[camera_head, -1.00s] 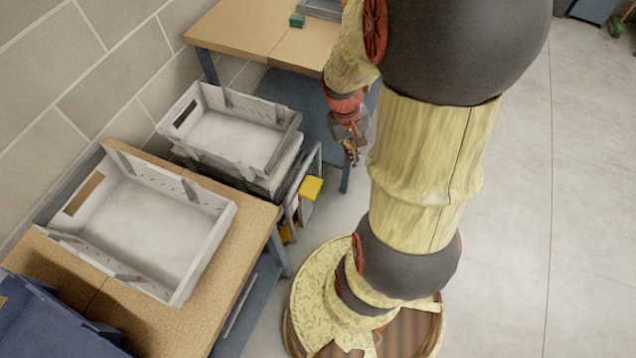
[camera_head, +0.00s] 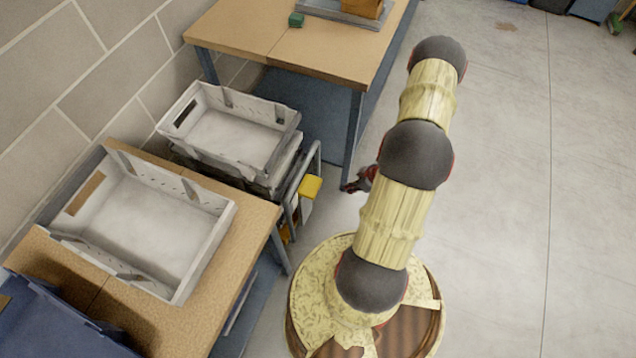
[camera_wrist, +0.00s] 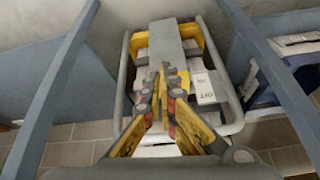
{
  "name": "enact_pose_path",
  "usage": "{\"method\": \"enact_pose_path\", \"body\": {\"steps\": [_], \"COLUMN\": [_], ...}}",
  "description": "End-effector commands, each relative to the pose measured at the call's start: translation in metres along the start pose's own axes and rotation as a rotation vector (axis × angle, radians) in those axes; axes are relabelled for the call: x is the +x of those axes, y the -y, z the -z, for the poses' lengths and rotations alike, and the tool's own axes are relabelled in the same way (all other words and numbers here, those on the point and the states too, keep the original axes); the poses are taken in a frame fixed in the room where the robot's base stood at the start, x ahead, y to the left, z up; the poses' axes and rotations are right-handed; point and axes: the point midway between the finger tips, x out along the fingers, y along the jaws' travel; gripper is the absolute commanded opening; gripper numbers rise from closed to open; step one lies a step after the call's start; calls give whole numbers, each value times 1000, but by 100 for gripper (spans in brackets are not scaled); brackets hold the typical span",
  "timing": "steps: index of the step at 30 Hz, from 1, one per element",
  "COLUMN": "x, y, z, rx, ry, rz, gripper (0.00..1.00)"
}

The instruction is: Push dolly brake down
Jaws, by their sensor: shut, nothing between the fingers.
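The dolly (camera_head: 318,158) stands between two workbenches, with stacked grey crates (camera_head: 232,140) on it and a tubular rail at its near end. A yellow part (camera_head: 311,187) and a pale plate show at that end. In the wrist view the dolly's rail frame (camera_wrist: 232,95) surrounds yellow and grey parts, and a white pedal-like piece (camera_wrist: 205,88) with dark lettering sits right of centre. My gripper (camera_wrist: 162,72) is shut and empty, pointing at the dolly end. In the head view my gripper (camera_head: 350,186) is just right of the yellow part, apart from it, partly hidden by my arm.
The near workbench (camera_head: 240,250) holds an empty grey crate (camera_head: 222,240). The far workbench (camera_head: 300,50) has a leg (camera_head: 353,135) close to my gripper. A blue bin (camera_head: 55,325) is at the lower left.

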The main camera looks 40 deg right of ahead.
Motion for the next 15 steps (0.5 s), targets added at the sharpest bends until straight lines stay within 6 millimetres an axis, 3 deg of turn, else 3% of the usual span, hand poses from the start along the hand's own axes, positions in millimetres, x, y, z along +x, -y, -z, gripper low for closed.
{"method": "enact_pose_path", "body": {"steps": [3,6,11,15], "x": [-4,-8,-9,6], "y": [-2,7,10,11], "z": [42,64,78,82], "rx": [-99,-137,-143,-144], "ry": [-147,-232,-286,-286], "rz": [26,53,59,60], "gripper": [0,0,0,0]}}
